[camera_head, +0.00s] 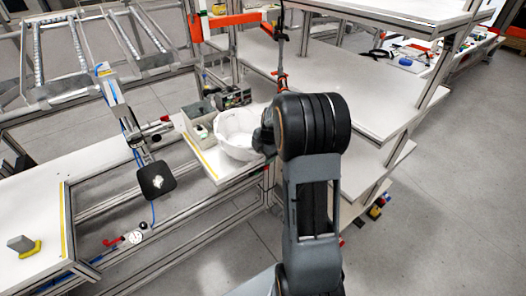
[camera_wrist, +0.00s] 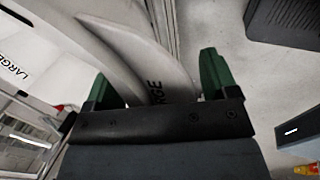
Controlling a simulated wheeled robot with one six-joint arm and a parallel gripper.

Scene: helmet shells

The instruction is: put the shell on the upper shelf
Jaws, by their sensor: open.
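The white helmet shell (camera_head: 235,128) sits like an open bowl on a narrow white ledge (camera_head: 222,172) left of my arm. My gripper (camera_head: 262,138) is at the shell's right side, partly hidden by my own wrist. In the wrist view my gripper (camera_wrist: 155,85) is open, with a green finger on each side of the shell's pale curved wall (camera_wrist: 145,60), which has dark lettering. I cannot tell whether either finger touches it. A white shelf unit stands to the right, with a top shelf (camera_head: 410,8), a broad middle shelf (camera_head: 370,90) and a lower one (camera_head: 375,165).
An orange bar (camera_head: 230,20) and a hanging tool (camera_head: 281,75) are behind my wrist. The middle shelf has broad bare room.

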